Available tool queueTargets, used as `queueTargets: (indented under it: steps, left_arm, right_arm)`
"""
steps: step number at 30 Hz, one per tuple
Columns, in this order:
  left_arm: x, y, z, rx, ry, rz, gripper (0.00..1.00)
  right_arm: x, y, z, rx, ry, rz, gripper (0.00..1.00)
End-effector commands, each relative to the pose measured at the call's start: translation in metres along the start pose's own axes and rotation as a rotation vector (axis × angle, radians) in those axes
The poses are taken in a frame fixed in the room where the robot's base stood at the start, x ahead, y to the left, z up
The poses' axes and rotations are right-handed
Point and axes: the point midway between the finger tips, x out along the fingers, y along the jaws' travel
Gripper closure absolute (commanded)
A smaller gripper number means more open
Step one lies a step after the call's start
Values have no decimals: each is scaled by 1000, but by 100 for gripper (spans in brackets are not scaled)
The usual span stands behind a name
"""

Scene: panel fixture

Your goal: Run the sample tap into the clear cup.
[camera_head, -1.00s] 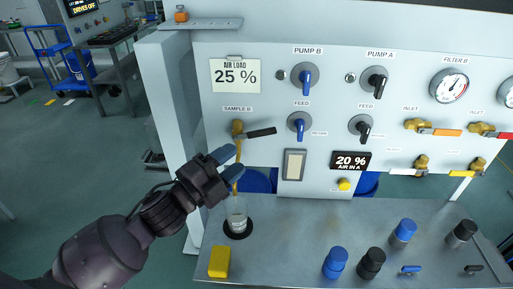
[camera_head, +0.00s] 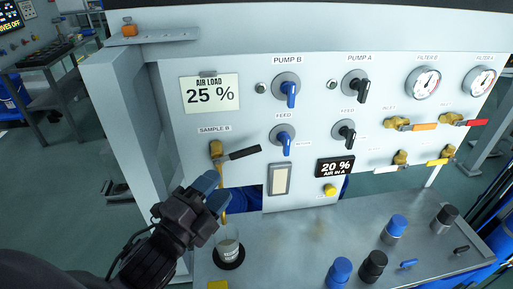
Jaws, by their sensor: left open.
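The brass sample tap (camera_head: 216,150) sits on the panel under the "SAMPLE B" label. Its black lever (camera_head: 245,153) points right, tilted slightly up. The clear cup (camera_head: 228,248) stands on a round black pad (camera_head: 230,264) on the bench below the tap. A thin amber strip (camera_head: 223,217) shows between tap and cup; I cannot tell whether it is spout or liquid. The cup's contents are unclear. My left gripper (camera_head: 212,192) is open, its blue-tipped fingers just below the tap and in front of the amber strip, hiding part of it. My right gripper is not in view.
A yellow block (camera_head: 218,285) lies near the cup at the bottom edge. Blue and black capped bottles (camera_head: 372,266) stand to the right on the bench (camera_head: 300,235). Pump and feed knobs (camera_head: 287,90) are on the panel. A grey post (camera_head: 135,140) stands left of the tap.

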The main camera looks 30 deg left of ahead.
Motion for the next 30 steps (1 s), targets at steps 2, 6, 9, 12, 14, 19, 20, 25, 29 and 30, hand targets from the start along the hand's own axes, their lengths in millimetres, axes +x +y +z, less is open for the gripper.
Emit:
queueTargets:
  steps: [2, 6, 9, 12, 14, 19, 20, 25, 29, 30]
  left_arm:
    - [-1, -1, 1, 3, -7, -1, 55]
    - [4, -2, 1, 4, -8, -3, 55]
    - [13, -2, 0, 4, -7, -3, 55]
    - [25, -3, 0, 4, -6, -5, 55]
    - [33, -2, 0, 4, -6, -4, 55]
    - [56, -3, 0, 3, -6, -4, 55]
    - [60, -2, 1, 3, -6, -4, 55]
    - [82, -2, 1, 4, -6, -3, 55]
    - [95, -1, 1, 3, -7, -1, 55]
    - [98, -1, 1, 3, -7, 0, 55]
  right_arm:
    - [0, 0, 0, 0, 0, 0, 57]
    - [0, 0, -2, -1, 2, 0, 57]
    - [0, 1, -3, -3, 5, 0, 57]
    - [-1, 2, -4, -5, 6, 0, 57]
    - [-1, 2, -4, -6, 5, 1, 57]
    - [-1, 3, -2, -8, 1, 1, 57]
    - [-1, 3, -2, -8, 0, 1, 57]
    - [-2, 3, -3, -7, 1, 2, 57]
    - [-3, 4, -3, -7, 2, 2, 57]
    - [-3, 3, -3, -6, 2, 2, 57]
